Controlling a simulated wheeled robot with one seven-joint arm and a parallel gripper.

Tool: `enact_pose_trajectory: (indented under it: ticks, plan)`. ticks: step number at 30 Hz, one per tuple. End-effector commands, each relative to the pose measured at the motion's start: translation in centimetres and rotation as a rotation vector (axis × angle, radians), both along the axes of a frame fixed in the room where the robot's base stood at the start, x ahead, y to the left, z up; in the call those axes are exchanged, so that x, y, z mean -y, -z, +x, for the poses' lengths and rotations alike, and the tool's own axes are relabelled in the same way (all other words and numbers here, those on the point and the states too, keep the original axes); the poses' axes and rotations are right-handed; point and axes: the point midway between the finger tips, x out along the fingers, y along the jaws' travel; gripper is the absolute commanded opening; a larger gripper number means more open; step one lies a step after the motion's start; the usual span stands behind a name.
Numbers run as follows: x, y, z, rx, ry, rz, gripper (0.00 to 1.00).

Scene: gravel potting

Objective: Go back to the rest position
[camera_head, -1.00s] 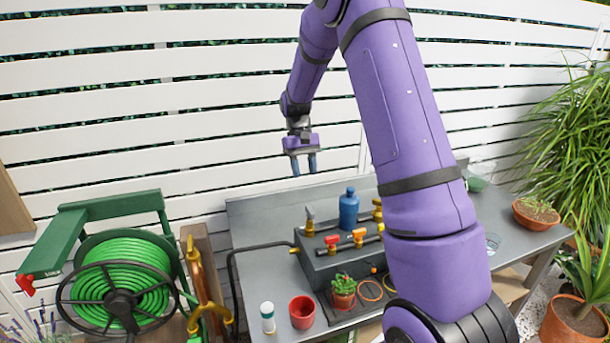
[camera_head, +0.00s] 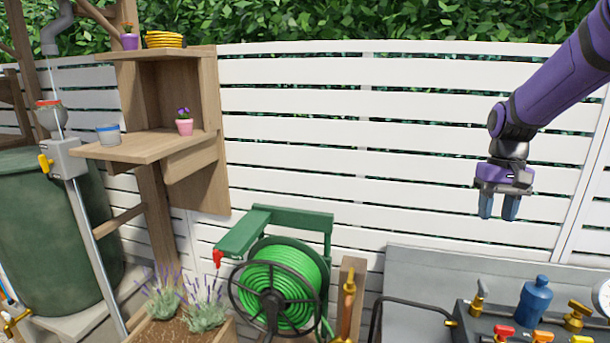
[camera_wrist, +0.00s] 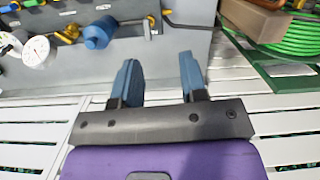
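My gripper (camera_head: 499,206) hangs at the right of the head view, in front of the white slatted fence and above the grey workbench. Its two blue fingers point down and stand apart with nothing between them. In the wrist view the same gripper (camera_wrist: 160,78) shows its fingers clearly spread and empty. My purple arm reaches in from the upper right. The gripper touches nothing.
The grey workbench (camera_head: 425,268) carries a blue bottle (camera_head: 534,302) and several valves. A green hose reel (camera_head: 275,287) stands left of it. A wooden shelf (camera_head: 150,147) holds small pots, beside a green barrel (camera_head: 55,225). The fence area between shelf and gripper is clear.

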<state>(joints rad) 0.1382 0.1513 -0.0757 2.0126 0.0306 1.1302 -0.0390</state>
Motion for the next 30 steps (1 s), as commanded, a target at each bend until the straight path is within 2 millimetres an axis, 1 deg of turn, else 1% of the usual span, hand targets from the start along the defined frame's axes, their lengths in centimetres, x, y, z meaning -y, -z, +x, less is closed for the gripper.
enact_pose_trajectory:
  ticks: [1, 6, 12, 15, 22, 27, 30]
  plan:
    - [-0.7, -1.2, -1.1, 0.032, -0.009, -0.005, 0.39]
    - [-2.6, -4.2, -4.7, 0.127, -0.038, -0.016, 0.39]
    - [-4.6, -6.8, -9.2, 0.238, -0.071, -0.03, 0.39]
    - [-5.6, -7.7, -11.5, 0.294, -0.088, -0.037, 0.39]
    - [-7.3, -8.9, -16.9, 0.422, -0.126, -0.054, 0.39]
    - [-8.3, -8.9, -20.6, 0.512, -0.153, -0.065, 0.39]
    - [-8.7, -8.8, -22.3, 0.557, -0.164, -0.069, 0.39]
